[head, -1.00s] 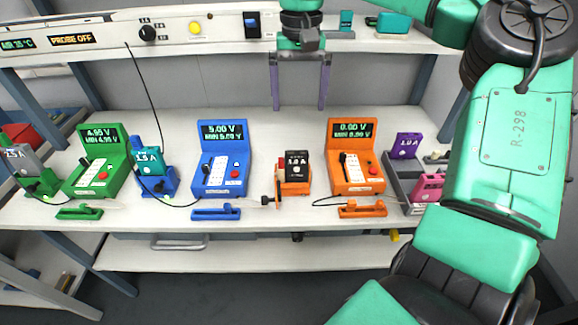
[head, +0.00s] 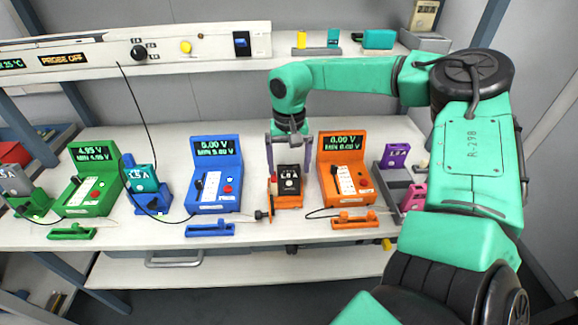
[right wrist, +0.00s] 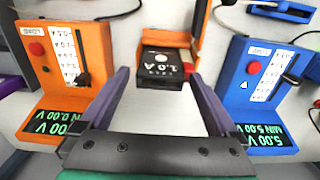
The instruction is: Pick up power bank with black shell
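The power bank with the black shell (head: 289,185) stands in an orange holder (head: 289,201) on the bench, between the blue and orange meters. It also shows in the right wrist view (right wrist: 163,68), ahead of my fingers, its label facing up. My right gripper (head: 289,160) is open, its purple fingers spread to either side just above and behind the power bank. In the right wrist view the open fingers (right wrist: 160,78) have nothing between them but bare bench. I see no contact with the power bank. My left gripper is not in view.
The blue meter (head: 215,175) and the orange meter (head: 344,170) stand close on either side. A teal power bank (head: 143,178) is in a blue holder further left. Purple (head: 395,156) and pink (head: 414,197) ones are at right. A shelf (head: 200,37) runs above.

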